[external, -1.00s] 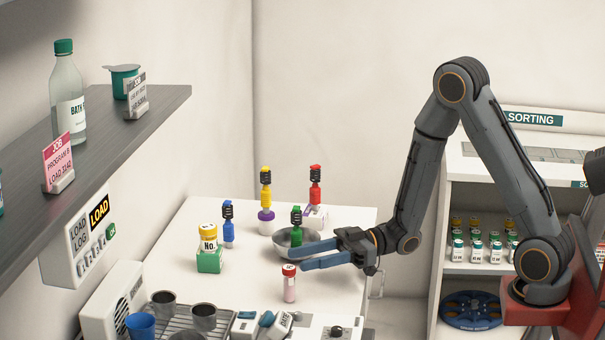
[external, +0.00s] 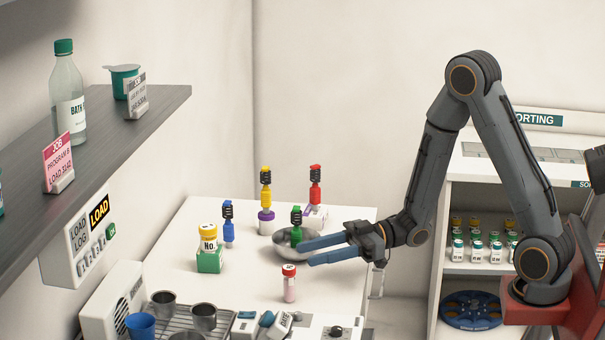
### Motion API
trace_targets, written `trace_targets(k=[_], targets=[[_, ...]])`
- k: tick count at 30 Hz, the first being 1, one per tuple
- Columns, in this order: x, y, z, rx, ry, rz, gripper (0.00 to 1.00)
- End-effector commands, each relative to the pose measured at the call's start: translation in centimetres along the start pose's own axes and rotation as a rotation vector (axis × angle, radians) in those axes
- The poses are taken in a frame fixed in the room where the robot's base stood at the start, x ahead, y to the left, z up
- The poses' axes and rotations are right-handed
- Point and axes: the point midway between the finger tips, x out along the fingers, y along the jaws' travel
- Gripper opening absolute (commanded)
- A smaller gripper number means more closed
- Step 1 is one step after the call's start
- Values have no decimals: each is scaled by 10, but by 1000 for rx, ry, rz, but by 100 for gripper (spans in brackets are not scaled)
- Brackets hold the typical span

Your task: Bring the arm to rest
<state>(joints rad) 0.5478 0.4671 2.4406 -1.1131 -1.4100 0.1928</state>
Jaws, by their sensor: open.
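My gripper (external: 306,252) is open and empty, with its two blue fingers pointing left above the right part of the white table (external: 260,298). My arm (external: 437,160) is bent, with its elbow high. The fingers are close to a metal bowl (external: 283,246) with a green figure-like piece (external: 296,222) at it. A small red-capped vial (external: 289,284) stands just in front of the fingers. I cannot tell if the fingers touch the bowl.
On the table are a blue piece (external: 228,225), a yellow piece (external: 266,187), a red piece (external: 315,185) and a yellow-capped jar (external: 208,240) in a green holder. Metal cups stand on a rack (external: 172,311) at the front. A shelf unit (external: 470,186) stands at right.

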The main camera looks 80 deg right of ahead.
Motion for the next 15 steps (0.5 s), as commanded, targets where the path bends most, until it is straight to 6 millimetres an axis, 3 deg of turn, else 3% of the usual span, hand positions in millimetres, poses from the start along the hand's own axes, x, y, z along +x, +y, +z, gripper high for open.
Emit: trace_targets(k=[4,9,12,15], targets=[[29,-8,-38,-27,-122,116,42],[41,-26,-73,35,-286,290,42],[33,-41,-67,103,-405,373,42],[15,-55,-40,172,-557,433,42]])
